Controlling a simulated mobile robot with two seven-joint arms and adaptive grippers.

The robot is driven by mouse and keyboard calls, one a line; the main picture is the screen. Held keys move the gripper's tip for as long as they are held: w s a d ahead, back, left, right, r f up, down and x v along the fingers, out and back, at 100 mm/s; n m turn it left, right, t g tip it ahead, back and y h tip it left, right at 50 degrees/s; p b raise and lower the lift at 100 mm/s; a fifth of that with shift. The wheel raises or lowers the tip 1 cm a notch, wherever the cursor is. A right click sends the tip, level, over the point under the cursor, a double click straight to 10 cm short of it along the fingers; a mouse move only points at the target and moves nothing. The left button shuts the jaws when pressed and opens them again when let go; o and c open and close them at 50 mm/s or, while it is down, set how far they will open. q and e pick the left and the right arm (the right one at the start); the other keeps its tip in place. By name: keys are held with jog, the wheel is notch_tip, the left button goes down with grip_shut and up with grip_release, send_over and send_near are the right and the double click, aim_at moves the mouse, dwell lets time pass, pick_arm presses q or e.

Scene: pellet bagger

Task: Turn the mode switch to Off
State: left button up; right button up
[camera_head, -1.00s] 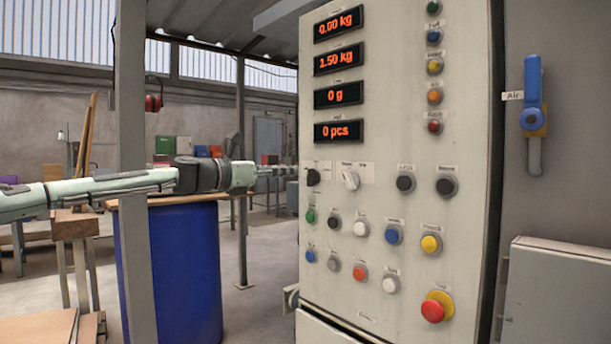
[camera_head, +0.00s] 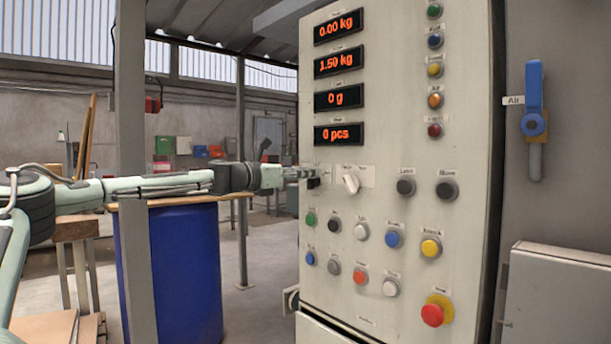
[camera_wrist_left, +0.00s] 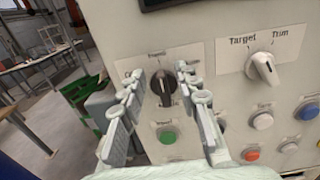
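The mode switch looks to be the black rotary knob (camera_wrist_left: 163,88) on the left of the panel in the left wrist view. Its pointer stands roughly upright, and the label lettering around it is too blurred to read. My left gripper (camera_wrist_left: 161,80) is open, with one finger on each side of the knob; I cannot tell whether either touches it. In the head view the left gripper (camera_head: 303,173) reaches in from the left at the panel edge and partly hides the black knob (camera_head: 313,184). My right gripper is not in view.
A white Target/Trim knob (camera_wrist_left: 263,69) sits to the right of the black knob. A green button (camera_wrist_left: 167,137) is just below it. Several more buttons and a red emergency button (camera_head: 433,315) are lower on the panel. A blue barrel (camera_head: 170,270) stands below my left arm.

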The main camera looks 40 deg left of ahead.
pick_arm(q)
jog(key=shift+w, duration=0.25)
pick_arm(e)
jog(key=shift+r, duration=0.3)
pick_arm(q)
grip_shut()
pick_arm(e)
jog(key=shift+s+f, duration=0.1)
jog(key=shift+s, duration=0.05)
